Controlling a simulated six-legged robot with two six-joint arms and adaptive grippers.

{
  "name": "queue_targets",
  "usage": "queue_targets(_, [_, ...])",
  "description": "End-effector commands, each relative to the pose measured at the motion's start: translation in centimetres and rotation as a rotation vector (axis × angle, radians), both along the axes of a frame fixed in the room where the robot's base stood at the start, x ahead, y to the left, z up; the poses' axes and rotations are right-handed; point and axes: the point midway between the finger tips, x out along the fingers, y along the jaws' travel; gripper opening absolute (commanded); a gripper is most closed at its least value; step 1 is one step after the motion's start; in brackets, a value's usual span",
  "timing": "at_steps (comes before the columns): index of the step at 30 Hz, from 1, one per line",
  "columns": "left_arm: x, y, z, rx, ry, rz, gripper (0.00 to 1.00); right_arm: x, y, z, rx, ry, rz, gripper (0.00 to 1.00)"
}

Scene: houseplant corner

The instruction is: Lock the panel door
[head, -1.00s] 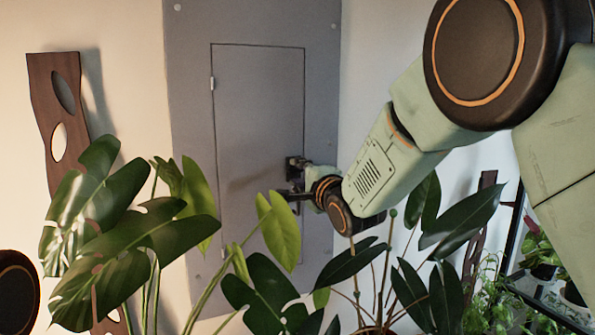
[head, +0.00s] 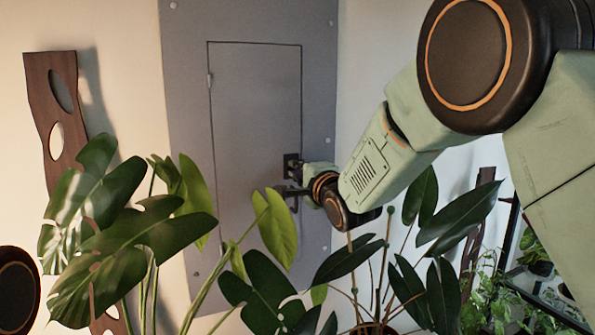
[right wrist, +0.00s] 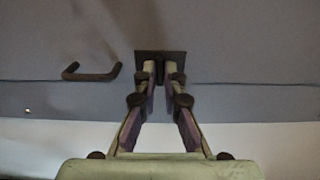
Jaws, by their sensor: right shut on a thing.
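The grey panel door (head: 255,110) is set in a larger grey panel on the wall and looks flush with its frame. A dark lock plate (head: 290,161) sits at the door's right edge; it also shows in the right wrist view (right wrist: 176,59). A dark bar handle (right wrist: 92,73) is left of the plate in the wrist view. My right gripper (right wrist: 160,72) is shut on a small dark part at the plate, probably the latch knob, mostly hidden between the fingertips. In the head view the right gripper (head: 293,187) is small and partly hidden. My left gripper is out of view.
Large-leaved plants (head: 130,240) stand in front of the panel, and a broad leaf (head: 275,228) hangs just below my right gripper. A wavy wooden piece (head: 55,120) is on the left wall. A plant shelf (head: 540,292) stands at the right.

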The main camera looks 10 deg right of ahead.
Motion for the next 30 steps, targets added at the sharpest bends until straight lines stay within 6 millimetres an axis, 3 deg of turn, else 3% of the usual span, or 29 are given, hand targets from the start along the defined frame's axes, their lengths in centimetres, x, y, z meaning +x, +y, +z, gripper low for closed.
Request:
queue_targets(14, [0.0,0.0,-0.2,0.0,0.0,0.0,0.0,0.0,0.1,0.0,-0.079,-0.017,0.001,0.0])
queue_targets(30, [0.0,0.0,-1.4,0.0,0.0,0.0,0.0,0.0,0.1,0.0,-0.538,-0.108,0.001,0.0])
